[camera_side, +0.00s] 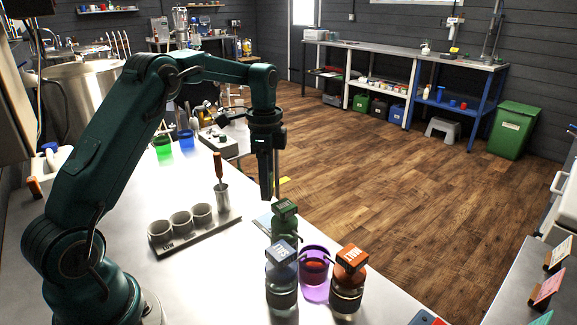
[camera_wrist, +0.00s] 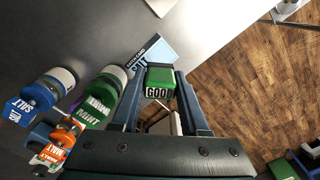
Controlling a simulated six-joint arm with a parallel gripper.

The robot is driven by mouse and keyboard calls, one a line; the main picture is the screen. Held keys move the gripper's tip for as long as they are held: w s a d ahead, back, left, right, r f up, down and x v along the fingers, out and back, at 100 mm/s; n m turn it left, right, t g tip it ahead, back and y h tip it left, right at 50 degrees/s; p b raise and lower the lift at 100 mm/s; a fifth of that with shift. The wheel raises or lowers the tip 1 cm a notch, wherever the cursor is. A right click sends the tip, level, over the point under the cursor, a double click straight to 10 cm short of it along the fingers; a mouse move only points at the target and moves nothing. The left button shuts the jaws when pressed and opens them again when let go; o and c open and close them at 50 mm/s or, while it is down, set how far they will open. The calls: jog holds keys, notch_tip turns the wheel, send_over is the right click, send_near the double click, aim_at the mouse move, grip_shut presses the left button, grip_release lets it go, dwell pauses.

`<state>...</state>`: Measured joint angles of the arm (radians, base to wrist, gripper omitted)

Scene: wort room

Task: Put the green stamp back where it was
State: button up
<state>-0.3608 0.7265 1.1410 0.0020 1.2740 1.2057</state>
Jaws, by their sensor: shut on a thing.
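The green stamp (camera_wrist: 160,77) sits between my gripper's fingers (camera_wrist: 160,72) in the wrist view. In the side view my gripper (camera_side: 266,195) points straight down above the bench, and I cannot make out the stamp there. A blue and white printed card (camera_wrist: 157,52) lies beyond the stamp in the wrist view. In the side view part of the card (camera_side: 263,222) shows on the bench, behind the green-lidded jar. Whether the stamp touches anything below is unclear.
Close by stand a green-lidded mint jar (camera_side: 285,208), a blue-lidded salt jar (camera_side: 281,290), an orange-lidded jar (camera_side: 348,290) and a purple cup (camera_side: 314,258). Left is a tray (camera_side: 200,238) with three cups and an orange-handled tool (camera_side: 218,167). Bare bench lies between.

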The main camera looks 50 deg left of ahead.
jog(key=s+a+r, duration=0.2)
jog(key=s+a, duration=0.1)
jog(key=s, duration=0.5)
jog(key=s+a+r, duration=0.2)
jog(key=s, duration=0.7)
jog(key=shift+n, duration=0.4)
jog(key=w+d+f, duration=0.4)
jog(key=w+d, duration=0.1)
jog(key=w+d+f, duration=0.2)
jog(key=w+d, duration=0.1)
jog(key=shift+f, duration=0.2)
jog(key=shift+w+d+f, duration=0.1)
jog(key=shift+f, duration=1.95)
jog(key=shift+f, duration=0.15)
jog(key=o, duration=1)
jog(key=shift+o, duration=0.2)
